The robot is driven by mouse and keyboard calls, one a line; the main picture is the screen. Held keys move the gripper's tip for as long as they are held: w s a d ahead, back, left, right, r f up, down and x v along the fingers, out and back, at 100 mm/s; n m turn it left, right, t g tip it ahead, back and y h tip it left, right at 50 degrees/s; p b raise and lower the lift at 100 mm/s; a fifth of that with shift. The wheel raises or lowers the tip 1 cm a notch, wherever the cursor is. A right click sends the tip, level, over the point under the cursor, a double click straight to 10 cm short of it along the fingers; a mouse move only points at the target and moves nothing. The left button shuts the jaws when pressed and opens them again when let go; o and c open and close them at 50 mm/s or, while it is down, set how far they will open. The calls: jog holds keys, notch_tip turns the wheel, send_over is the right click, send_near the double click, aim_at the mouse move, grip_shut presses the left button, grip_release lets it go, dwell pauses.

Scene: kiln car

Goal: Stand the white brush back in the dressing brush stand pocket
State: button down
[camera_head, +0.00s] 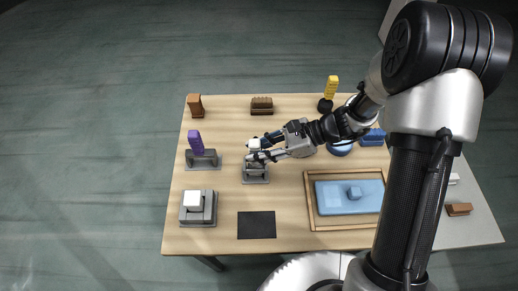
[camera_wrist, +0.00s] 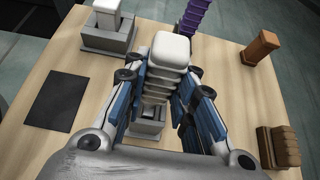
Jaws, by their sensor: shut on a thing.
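The white brush shows its pale block top and ribbed handle in the wrist view (camera_wrist: 170,52); its top also shows in the head view (camera_head: 254,143). My gripper (camera_head: 259,152) is shut on the handle, with a blue-padded finger on each side in the wrist view (camera_wrist: 160,85). The brush looks roughly upright. A grey stand (camera_head: 255,178) lies directly below, and part of it with its pocket shows between the fingers in the wrist view (camera_wrist: 147,128). The brush's lower end is hidden, so I cannot tell whether it is inside the pocket.
A purple ribbed piece (camera_head: 195,142) stands in a grey holder (camera_head: 203,162) to the left. A grey block with a white top (camera_head: 197,210) is front left, beside a black mat (camera_head: 257,225). A blue tray (camera_head: 328,200) is right. Brown blocks (camera_head: 262,104) stand behind.

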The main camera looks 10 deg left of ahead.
jog(key=c, duration=1.2)
grip_release()
jog(key=shift+c, duration=0.2)
jog(key=shift+d, duration=0.1)
jog(key=p+v, duration=0.4)
jog(key=v, duration=0.3)
jog(key=shift+d+r, duration=0.2)
jog(key=shift+d, duration=0.15)
dwell(0.4)
dwell(0.3)
jog(key=v, duration=1.2)
dwell(0.5)
